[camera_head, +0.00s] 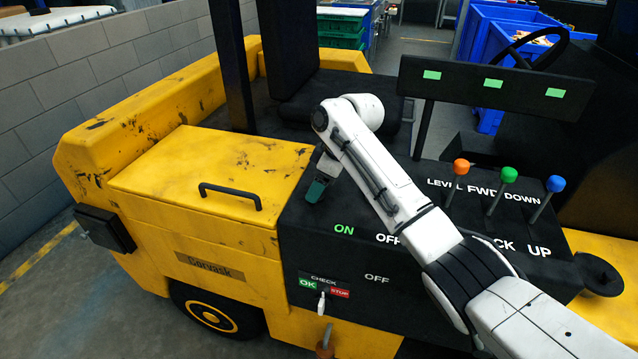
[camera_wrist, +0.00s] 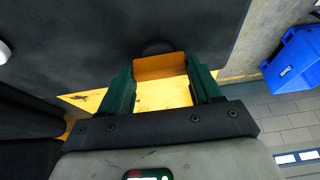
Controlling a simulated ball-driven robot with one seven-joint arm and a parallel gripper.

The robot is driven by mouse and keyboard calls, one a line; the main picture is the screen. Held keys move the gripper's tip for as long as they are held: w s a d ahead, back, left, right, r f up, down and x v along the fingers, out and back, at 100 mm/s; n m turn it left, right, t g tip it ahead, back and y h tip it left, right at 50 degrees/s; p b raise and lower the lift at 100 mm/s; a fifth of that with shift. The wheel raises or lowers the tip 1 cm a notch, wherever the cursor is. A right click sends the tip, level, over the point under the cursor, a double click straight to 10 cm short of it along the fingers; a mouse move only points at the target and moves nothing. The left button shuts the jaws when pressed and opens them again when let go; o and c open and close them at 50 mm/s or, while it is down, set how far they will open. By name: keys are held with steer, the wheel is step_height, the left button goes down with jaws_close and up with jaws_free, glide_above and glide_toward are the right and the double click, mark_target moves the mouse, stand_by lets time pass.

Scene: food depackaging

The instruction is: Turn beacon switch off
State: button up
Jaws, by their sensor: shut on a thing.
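My gripper (camera_head: 317,189) is at the upper left of the black console (camera_head: 310,235), above the white and green ON and OFF labels. In the wrist view its two green fingers (camera_wrist: 160,78) stand apart. An orange-yellow patch (camera_wrist: 160,66) fills the gap between them, and a dark rounded shape (camera_wrist: 157,46) lies just beyond the fingertips. The gripper is shut on what appears to be the beacon switch. The fingers and arm largely hide it in the head view, and its position cannot be read.
Orange (camera_head: 461,167), green (camera_head: 509,175) and blue (camera_head: 556,184) levers stand at the console's right. A CHECK switch (camera_head: 322,300) is on its front. The yellow vehicle body (camera_head: 200,165) with a black handle (camera_head: 231,194) lies left. Blue crates (camera_head: 485,45) stand behind.

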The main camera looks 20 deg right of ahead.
steer(key=shift+r, duration=0.1)
stand_by(0.4)
steer(key=o, duration=1.1)
steer(key=shift+c, duration=0.2)
steer(key=b+v, duration=0.1)
steer(key=v, duration=0.9)
steer(key=shift+r, duration=0.35)
steer(key=shift+d, duration=0.1)
